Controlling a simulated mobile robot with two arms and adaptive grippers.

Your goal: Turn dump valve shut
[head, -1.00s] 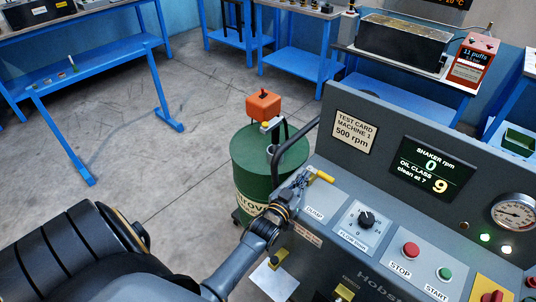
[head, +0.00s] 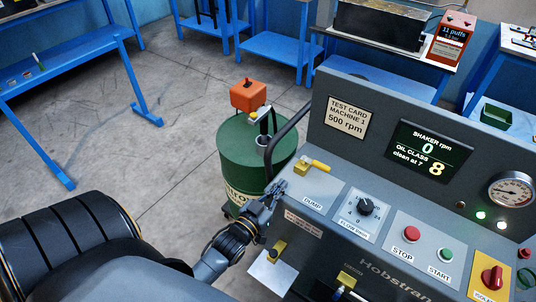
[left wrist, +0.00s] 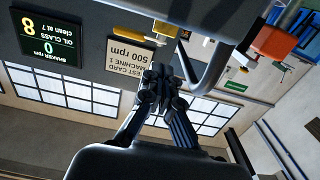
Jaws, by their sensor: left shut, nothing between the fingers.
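The dump valve (head: 314,163), with a yellow handle on a brass-coloured body, sits at the upper left of the grey console, above the DUMP label (head: 313,204). Its handle points right and slightly toward the front in the head view. My left gripper (head: 278,189) is shut and empty, just left of and below the valve, apart from it. In the left wrist view, the closed fingers (left wrist: 160,74) point up, below a yellow part (left wrist: 165,28) that looks like the valve. My right gripper is not in view.
A green drum (head: 250,165) with an orange box (head: 248,95) above it stands left of the console. A dark rail (head: 285,130) curves along the console's left edge. The display (head: 429,150) reads 0 rpm and oil class 8. Stop (head: 412,234) and start (head: 445,255) buttons lie right.

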